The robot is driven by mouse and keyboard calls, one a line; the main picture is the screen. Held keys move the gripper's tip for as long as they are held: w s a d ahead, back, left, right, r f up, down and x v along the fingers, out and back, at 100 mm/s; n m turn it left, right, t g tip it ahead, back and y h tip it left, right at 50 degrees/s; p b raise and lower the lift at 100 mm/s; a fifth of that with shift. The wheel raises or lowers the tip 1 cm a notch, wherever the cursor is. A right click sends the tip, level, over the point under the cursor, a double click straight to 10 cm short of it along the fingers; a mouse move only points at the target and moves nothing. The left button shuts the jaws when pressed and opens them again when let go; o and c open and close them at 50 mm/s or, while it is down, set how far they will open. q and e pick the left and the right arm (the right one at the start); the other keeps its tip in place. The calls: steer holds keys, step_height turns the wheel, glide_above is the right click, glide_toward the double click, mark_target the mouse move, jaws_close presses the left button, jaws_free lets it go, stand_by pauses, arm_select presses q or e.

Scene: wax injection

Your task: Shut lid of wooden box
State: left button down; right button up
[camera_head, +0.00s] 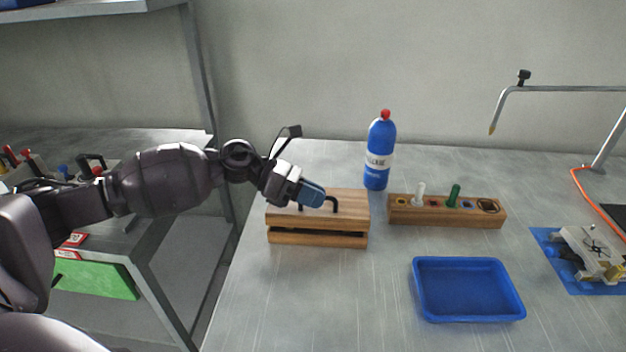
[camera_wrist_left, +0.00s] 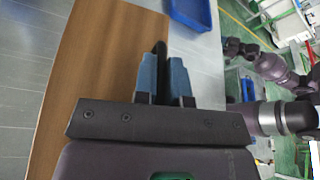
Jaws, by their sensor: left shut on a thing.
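The wooden box (camera_head: 318,240) stands on the metal table at its left part. Its lid (camera_head: 350,203) lies over the base, with a narrow dark gap between the two at the front. A black handle (camera_head: 335,203) sits on the lid. My left gripper (camera_head: 322,200) reaches over the lid from the left and is shut on the handle. The left wrist view shows the blue fingertips (camera_wrist_left: 166,75) on both sides of the black handle (camera_wrist_left: 160,50), with the wooden lid (camera_wrist_left: 95,75) beside them. My right gripper is not seen in the head view.
A blue bottle (camera_head: 378,155) with a red cap stands behind the box. A wooden holder (camera_head: 447,215) with pegs stands to the right. A blue tray (camera_head: 468,317) lies at front right. A lamp-like arm (camera_head: 560,88) and blue-based device (camera_head: 590,255) are far right.

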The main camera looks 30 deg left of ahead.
arm_select(q)
steer(key=shift+s+d+f+m+t+y, duration=0.3)
steer(key=shift+s+f+m, duration=0.3)
steer(key=shift+f, duration=0.3)
steer(key=c, duration=1.2)
jaws_free()
steer(key=shift+a, duration=0.2)
steer(key=v, duration=0.9)
steer(key=shift+s+p, duration=0.1)
steer(key=shift+p, duration=0.25)
steer(key=shift+s+a+r, duration=0.25)
steer(key=shift+a+r, duration=0.05)
steer(key=shift+a, duration=0.3)
